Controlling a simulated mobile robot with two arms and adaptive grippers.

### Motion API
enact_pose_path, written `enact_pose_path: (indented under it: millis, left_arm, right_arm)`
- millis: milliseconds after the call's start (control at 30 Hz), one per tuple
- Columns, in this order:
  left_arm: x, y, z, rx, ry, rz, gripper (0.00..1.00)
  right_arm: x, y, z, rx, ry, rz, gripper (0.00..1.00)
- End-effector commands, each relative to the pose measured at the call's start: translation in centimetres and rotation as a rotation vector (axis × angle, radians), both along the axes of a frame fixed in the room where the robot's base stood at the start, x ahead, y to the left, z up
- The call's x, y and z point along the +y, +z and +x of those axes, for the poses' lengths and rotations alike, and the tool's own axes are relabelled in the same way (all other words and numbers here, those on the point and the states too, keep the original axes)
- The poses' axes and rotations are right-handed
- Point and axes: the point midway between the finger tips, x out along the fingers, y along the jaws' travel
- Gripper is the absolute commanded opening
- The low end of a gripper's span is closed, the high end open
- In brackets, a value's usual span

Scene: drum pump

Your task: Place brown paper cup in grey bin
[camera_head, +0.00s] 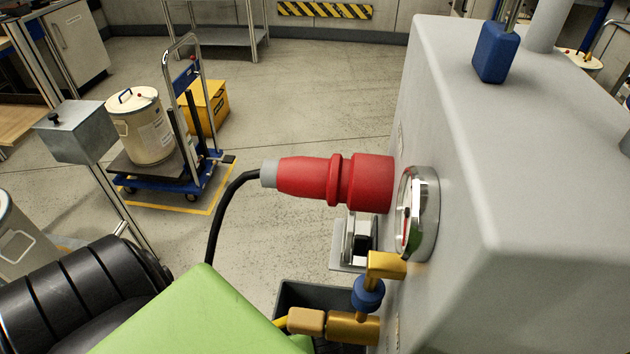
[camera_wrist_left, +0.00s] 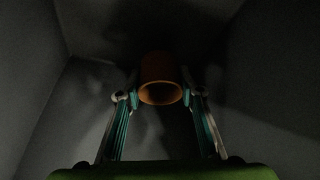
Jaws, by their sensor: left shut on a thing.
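The brown paper cup (camera_wrist_left: 160,70) shows in the left wrist view, its round open rim towards the camera. My left gripper (camera_wrist_left: 160,97) is shut on it, one fingertip on each side. Dark grey walls (camera_wrist_left: 55,115) surround the cup and fingers on several sides and look like the inside of the grey bin. Whether the cup touches the bottom I cannot tell; it is too dark. In the head view a dark grey bin (camera_head: 312,290) shows low in the middle, partly behind my green arm and brass fittings. The left gripper and cup are hidden there. My right gripper is not in view.
A large grey machine housing (camera_head: 520,180) fills the right. A red plug (camera_head: 330,180) with a black cable and a round gauge (camera_head: 416,212) jut from its side, above brass fittings (camera_head: 355,325). A trolley with a drum (camera_head: 140,125) stands behind on open floor.

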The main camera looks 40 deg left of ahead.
Motion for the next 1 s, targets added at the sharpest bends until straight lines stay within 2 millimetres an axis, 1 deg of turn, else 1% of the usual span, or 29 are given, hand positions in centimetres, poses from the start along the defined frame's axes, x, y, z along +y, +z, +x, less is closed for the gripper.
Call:
enact_pose_path:
  millis: [100,233,367,567,667,700,767,1000]
  left_arm:
    - [0.1,-1.8,0.0,0.002,-0.001,0.003,0.1]
    - [0.1,-3.6,0.0,0.002,-0.001,0.002,0.1]
    - [0.0,-4.0,0.1,0.0,0.0,0.0,0.1]
    - [0.0,-4.0,0.0,0.0,0.0,0.0,0.1]
    - [0.0,-4.3,0.0,0.0,0.0,0.0,0.1]
    - [0.0,-4.3,0.0,0.0,0.0,0.0,0.37]
    - [0.0,-4.3,0.0,0.0,-0.001,0.0,0.51]
    - [0.0,-4.2,0.0,0.0,-0.001,0.0,0.51]
  right_arm:
    - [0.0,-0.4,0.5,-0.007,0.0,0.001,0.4]
    - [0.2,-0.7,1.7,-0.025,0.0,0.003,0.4]
    - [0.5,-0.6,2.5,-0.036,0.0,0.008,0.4]
    - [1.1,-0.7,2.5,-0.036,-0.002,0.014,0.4]
    - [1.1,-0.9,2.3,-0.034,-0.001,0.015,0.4]
    - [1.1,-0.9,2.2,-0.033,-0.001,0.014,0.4]
    - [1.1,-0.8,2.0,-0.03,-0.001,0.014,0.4]
    - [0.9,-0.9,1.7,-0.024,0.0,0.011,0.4]
